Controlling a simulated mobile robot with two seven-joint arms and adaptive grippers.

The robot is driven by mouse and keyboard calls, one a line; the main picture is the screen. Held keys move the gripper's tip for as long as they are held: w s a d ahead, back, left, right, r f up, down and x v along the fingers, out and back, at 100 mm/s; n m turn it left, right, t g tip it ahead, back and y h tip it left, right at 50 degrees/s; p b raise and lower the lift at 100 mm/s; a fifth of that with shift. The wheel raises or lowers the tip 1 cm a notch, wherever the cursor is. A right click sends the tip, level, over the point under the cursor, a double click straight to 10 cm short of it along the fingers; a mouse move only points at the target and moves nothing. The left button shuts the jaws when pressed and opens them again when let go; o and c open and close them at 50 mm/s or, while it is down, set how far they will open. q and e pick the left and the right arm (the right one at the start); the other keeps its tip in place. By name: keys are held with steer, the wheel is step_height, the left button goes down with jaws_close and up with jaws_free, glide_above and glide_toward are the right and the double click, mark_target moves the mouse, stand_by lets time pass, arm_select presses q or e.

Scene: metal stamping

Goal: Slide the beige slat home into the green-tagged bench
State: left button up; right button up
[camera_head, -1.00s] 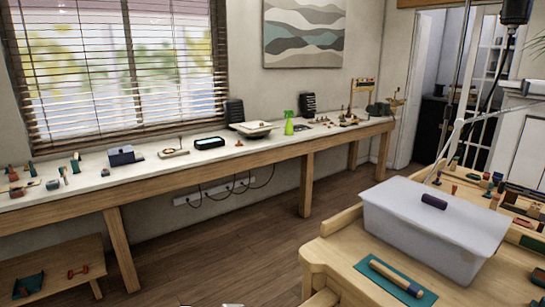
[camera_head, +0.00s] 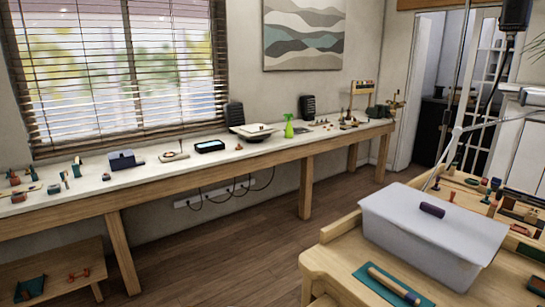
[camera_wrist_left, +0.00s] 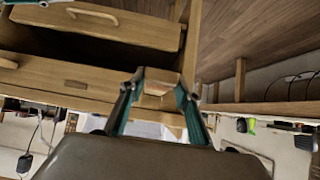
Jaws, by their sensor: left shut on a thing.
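My left gripper (camera_wrist_left: 160,88) shows in the left wrist view, with two teal fingers closed on a small beige wooden piece (camera_wrist_left: 158,87), which looks like the beige slat. Most of the slat is hidden or hard to tell from the wood behind it. The head view shows neither gripper. A wooden workbench (camera_head: 318,262) stands at the right of the head view, and a long white-topped bench (camera_head: 225,167) runs along the wall. I cannot make out a green tag on either.
A lidded grey bin (camera_head: 425,235) and a wooden roller (camera_head: 393,286) on a teal mat stand on the right workbench. A low wooden table (camera_head: 60,265) is at lower left. Wooden drawers (camera_wrist_left: 105,25) show in the wrist view. The floor (camera_head: 215,255) between benches is clear.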

arm_select(q)
steer(key=shift+w+d, duration=0.15)
steer(key=shift+d, duration=0.1)
stand_by(0.4)
steer(key=shift+w+d, duration=0.2)
steer(key=shift+d, duration=0.1)
steer(key=shift+w+d, duration=0.65)
steer(key=shift+d, duration=0.2)
stand_by(0.4)
steer(key=shift+w+d, duration=0.15)
steer(key=shift+d, duration=0.1)
steer(key=shift+w+d, duration=0.6)
steer(key=shift+d, duration=0.2)
steer(key=shift+w+d, duration=0.55)
steer(key=shift+d, duration=0.2)
stand_by(1.2)
steer(key=shift+w+d, duration=0.2)
steer(key=shift+d, duration=0.1)
steer(key=shift+w+d, duration=0.15)
steer(key=shift+d, duration=0.1)
stand_by(0.4)
steer(key=o, duration=1.5)
